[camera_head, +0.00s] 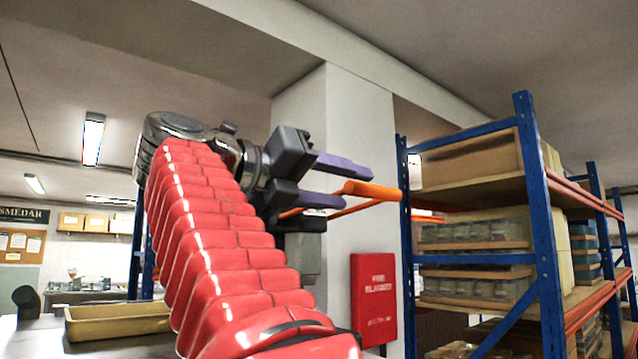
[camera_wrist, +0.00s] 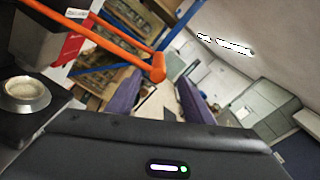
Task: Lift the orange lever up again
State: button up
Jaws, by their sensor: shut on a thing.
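The orange lever (camera_head: 374,190) sticks out from a dark mount on the pale pillar; its rod rises slightly to a thick crossbar handle. In the wrist view, the lever (camera_wrist: 110,37) comes in from the upper left, and its handle end lies at the fingertips. My gripper (camera_head: 354,187) has two purple fingers, one above and one below the near end of the handle in the head view. My gripper (camera_wrist: 160,84) shows a finger on each side of that end in the wrist view. It is shut on the lever. The exact contact faces are hidden.
A red box (camera_head: 374,300) with white lettering is on the pillar (camera_head: 360,120), below the lever. A blue and orange shelf rack (camera_head: 545,220) with boxes and jars stands at right. A yellow tray (camera_head: 117,322) lies on a surface at lower left.

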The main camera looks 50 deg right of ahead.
jog(key=shift+w+a, duration=0.15)
jog(key=shift+a, duration=2.45)
